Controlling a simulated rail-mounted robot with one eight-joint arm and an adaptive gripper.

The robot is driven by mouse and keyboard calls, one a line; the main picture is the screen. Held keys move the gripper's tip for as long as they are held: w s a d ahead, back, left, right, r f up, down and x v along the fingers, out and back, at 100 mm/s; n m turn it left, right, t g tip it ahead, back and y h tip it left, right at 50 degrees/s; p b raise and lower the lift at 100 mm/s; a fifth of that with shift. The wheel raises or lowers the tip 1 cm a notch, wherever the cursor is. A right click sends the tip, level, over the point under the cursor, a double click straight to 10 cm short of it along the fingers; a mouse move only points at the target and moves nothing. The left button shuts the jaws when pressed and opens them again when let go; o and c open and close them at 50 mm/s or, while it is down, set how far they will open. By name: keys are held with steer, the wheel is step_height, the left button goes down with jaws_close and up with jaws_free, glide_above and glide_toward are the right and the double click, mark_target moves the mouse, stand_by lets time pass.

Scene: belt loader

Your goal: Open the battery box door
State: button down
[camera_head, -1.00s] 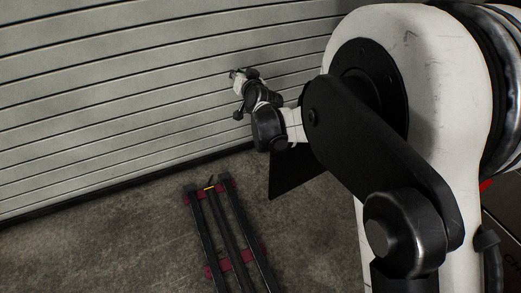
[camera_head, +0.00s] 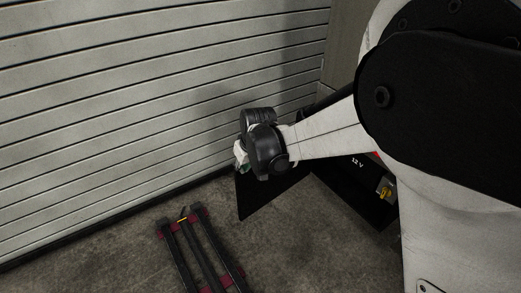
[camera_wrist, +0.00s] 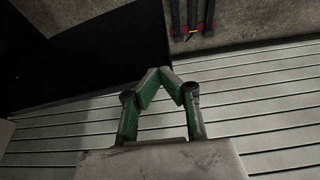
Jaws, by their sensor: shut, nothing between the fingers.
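A black box face marked "12 V" (camera_head: 345,180) stands at the right in the head view, partly behind my arm. A flat black panel (camera_head: 262,198) juts out to its left, below my wrist. I cannot tell whether this panel is the battery box door. In the wrist view a large dark panel (camera_wrist: 85,50) fills the upper left. My gripper (camera_wrist: 164,71) has its green-sided fingers closed together at the tips, with nothing between them. It is apart from the dark panel in that picture.
A ribbed grey shutter wall (camera_head: 130,90) runs close behind my wrist. A dark rail frame with red crosspieces (camera_head: 192,250) lies on the concrete floor (camera_head: 110,265). A yellow part (camera_head: 384,190) sits on the black box's right side.

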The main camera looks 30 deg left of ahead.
mark_target(241, 177)
steer(key=b+x, duration=0.1)
steer(key=x, duration=0.5)
steer(key=shift+w+a+f, duration=0.1)
steer(key=shift+a+f, duration=0.05)
steer(key=shift+f, duration=0.2)
steer(key=a, duration=0.1)
steer(key=w+a+b, duration=0.1)
steer(key=shift+w+a+f, duration=0.15)
steer(key=shift+w+a, duration=0.05)
steer(key=shift+a, duration=0.15)
steer(key=shift+w+a, duration=0.25)
steer(key=shift+a, duration=0.2)
